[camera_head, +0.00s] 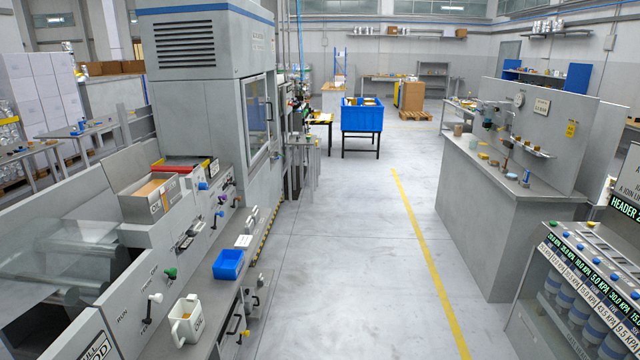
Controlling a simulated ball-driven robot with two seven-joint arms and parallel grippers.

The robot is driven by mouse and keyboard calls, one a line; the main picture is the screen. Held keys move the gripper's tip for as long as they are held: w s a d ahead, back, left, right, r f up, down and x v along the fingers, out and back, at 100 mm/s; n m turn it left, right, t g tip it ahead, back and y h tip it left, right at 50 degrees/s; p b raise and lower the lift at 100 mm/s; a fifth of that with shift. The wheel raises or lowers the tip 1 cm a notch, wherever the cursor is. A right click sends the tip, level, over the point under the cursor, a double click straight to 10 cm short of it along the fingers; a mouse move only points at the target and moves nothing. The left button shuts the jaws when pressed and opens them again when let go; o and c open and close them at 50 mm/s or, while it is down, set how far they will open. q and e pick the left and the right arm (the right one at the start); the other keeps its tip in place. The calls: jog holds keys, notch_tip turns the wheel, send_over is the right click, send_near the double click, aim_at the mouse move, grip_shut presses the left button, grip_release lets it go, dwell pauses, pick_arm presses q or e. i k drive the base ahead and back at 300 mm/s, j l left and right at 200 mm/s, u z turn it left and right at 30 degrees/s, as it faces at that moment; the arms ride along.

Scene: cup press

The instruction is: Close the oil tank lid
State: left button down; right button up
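No lid that I can clearly tell as the oil tank lid shows. A grey open-topped box (133,206) with printed letters on its front sits on the left machine, with a tan surface inside. Whether it is the oil tank I cannot tell. A red and black piece (183,165) lies just behind it. A white jug (186,322) with a handle and partly readable lettering stands on the ledge at the lower left. Neither of my grippers is in view.
A blue bin (228,265) stands on the left machine's ledge, near several levers and knobs. A grey bench (500,215) and a rack of labelled containers (590,290) stand on the right. The floor aisle (345,260) between is clear, with a yellow line (430,260).

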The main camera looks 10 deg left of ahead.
aim_at(121, 169)
jog(key=i+u, duration=0.3)
jog(key=i, duration=1.65)
jog(key=l, duration=0.1)
